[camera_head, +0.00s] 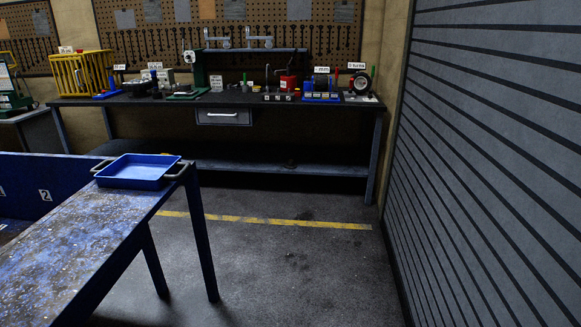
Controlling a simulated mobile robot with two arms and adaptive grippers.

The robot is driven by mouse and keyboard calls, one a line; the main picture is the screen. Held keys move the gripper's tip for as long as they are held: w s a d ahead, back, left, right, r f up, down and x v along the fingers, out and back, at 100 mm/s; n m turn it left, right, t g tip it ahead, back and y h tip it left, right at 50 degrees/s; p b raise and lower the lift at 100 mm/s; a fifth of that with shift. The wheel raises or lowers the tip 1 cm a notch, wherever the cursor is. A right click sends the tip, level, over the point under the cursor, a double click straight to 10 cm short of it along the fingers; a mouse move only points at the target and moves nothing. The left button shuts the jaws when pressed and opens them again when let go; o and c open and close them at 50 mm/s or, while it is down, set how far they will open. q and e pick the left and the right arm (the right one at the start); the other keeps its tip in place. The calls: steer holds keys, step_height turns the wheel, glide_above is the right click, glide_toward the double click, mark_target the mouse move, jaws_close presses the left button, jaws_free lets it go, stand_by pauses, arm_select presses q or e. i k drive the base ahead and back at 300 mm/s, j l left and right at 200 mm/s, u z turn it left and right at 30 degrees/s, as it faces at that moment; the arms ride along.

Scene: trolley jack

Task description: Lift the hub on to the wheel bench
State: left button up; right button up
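A long dark workbench (150,101) stands against the back wall, with several labelled stations along its top. At its right end is a round black wheel-like part (361,82) with a pale centre, under a small sign too small to read surely. I cannot tell which object is the hub, and none can be surely picked out. I cannot tell whether this bench or the nearer blue one is the wheel bench. Neither of my grippers is in view.
A scuffed blue table (75,245) fills the near left, with a blue tray (137,183) at its far corner. A yellow cage (82,72) stands on the back bench's left end. A ribbed grey wall (500,170) closes the right. The floor (290,270) between is clear.

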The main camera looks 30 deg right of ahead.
mark_target(290, 165)
steer(key=i+l+z, duration=0.6)
steer(key=i+z, duration=0.15)
steer(key=i, duration=0.3)
steer(key=i+l+z, duration=0.1)
steer(key=i+z, duration=0.25)
steer(key=i, duration=2.25)
steer(key=l+z, duration=0.05)
steer(key=l, duration=0.05)
